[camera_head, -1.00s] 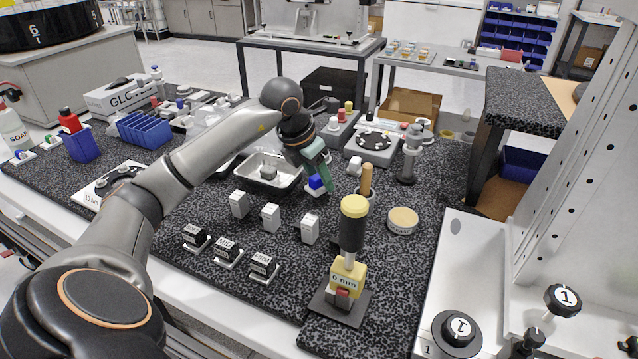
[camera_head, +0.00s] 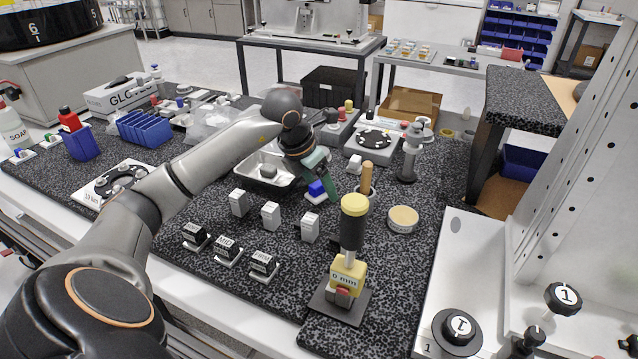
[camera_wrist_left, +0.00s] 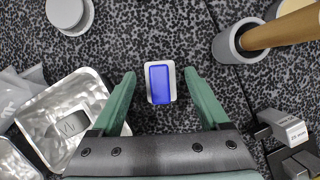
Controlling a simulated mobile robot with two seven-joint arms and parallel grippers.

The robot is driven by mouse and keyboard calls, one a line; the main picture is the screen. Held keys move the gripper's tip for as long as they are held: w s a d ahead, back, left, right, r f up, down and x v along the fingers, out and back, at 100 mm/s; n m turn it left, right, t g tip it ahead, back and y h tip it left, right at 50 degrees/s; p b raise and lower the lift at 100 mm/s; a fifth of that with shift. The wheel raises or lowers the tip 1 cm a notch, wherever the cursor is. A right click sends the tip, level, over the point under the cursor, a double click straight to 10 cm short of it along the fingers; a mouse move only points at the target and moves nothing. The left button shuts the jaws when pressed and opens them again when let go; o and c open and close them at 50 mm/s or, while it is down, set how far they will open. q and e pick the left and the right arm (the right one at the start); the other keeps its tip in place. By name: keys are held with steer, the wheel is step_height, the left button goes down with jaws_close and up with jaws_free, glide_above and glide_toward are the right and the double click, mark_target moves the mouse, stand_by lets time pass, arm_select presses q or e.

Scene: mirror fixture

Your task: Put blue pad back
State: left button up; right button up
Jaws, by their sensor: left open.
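The blue pad (camera_head: 316,188) is a small blue block on a white base, standing on the black-and-white speckled worktop beyond the row of white blocks. In the left wrist view the blue pad (camera_wrist_left: 160,84) lies between the fingertips, with a gap on each side. My left gripper (camera_head: 323,184) has green fingers and hangs at the pad, partly covering it in the head view. It is open and empty, and its fingers (camera_wrist_left: 160,76) straddle the pad without visible contact. My right gripper is not in view.
A metal tray (camera_head: 268,166) with a grey object lies left of the gripper. A wooden-handled tool in a grey holder (camera_wrist_left: 226,48) stands close on the right. White blocks (camera_head: 270,216) stand nearer. A yellow-topped tool (camera_head: 353,225) rises at the front right.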

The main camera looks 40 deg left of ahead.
arm_select(q)
steer(key=shift+r, duration=0.1)
steer(key=v, duration=1.2)
steer(key=shift+p, duration=0.35)
